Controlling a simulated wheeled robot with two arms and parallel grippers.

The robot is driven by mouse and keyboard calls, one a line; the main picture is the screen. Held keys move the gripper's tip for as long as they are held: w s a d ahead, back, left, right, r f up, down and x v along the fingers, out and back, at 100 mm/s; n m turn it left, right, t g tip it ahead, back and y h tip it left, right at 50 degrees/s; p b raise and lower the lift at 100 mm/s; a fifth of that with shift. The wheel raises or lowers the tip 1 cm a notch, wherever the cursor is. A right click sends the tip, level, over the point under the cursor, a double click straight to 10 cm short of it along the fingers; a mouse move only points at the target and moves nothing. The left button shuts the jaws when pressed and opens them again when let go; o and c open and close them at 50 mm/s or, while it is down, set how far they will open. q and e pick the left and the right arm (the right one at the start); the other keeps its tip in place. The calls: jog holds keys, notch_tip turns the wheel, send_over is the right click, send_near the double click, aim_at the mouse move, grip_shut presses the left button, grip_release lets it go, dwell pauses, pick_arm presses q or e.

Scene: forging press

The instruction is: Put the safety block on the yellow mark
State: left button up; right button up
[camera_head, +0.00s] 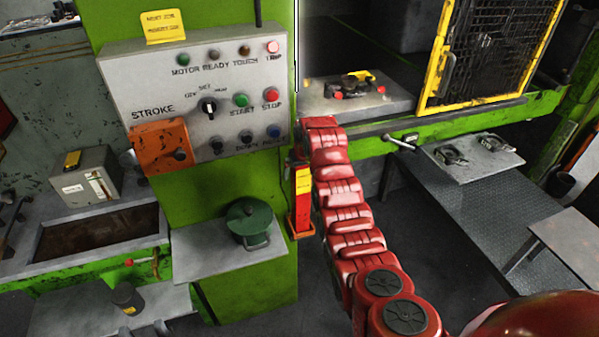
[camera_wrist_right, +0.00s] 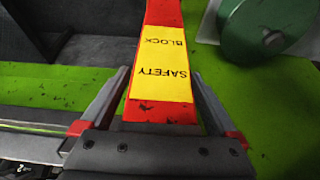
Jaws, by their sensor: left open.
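The safety block (camera_head: 301,185) is a tall red block with a yellow label. It is upright in the head view, beside the green press column. Its lettering shows in the right wrist view (camera_wrist_right: 163,70). In the head view my right gripper (camera_head: 297,158) is at the block's upper end, partly hidden by my red arm. Whether the block's foot rests on anything is unclear. A small yellow patch (camera_head: 362,75) shows on the press bed; whether it is the mark is unclear. My left gripper is out of view.
The control panel (camera_head: 205,95) is above and left of the block.

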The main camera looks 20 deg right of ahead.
jog(key=shift+p, duration=0.35)
jog(key=shift+r+p, duration=0.15)
jog(key=shift+p, duration=0.35)
jog(key=b+v, duration=0.2)
jog(key=v, duration=0.1)
jog(key=b+v, duration=0.3)
jog(key=shift+s, duration=0.3)
jog(key=p+v, duration=1)
jog(key=p, duration=0.1)
jog(key=shift+s+r, duration=0.15)
jog(key=shift+r, duration=0.1)
jog(key=shift+a, duration=0.1)
